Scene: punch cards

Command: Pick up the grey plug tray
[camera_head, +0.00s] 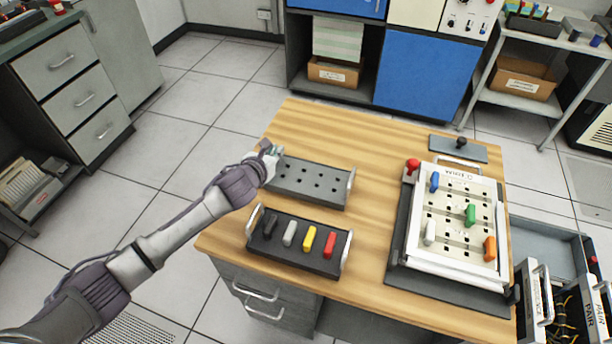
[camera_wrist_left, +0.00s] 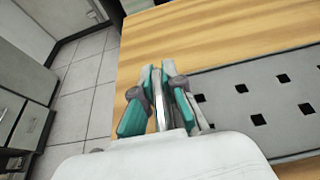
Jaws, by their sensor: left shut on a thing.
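The grey plug tray (camera_head: 310,184) lies on the wooden table, with rows of empty square holes and a metal handle at each end. Its right handle (camera_head: 351,186) is in plain view; its left handle is mostly hidden by my gripper. My left gripper (camera_head: 271,152) is at the tray's left end, shut on that handle. In the left wrist view the fingers (camera_wrist_left: 158,92) are closed together around the handle, and the tray's holed top (camera_wrist_left: 275,100) extends to the right. The tray appears to rest on the table. My right gripper is not in view.
A black tray (camera_head: 272,247) with black, grey, yellow and red plugs stands just in front. A white punch board (camera_head: 450,259) with coloured plugs and a red-knobbed lever (camera_head: 412,165) is on the right. Bare wooden tabletop (camera_head: 330,130) lies behind the grey tray.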

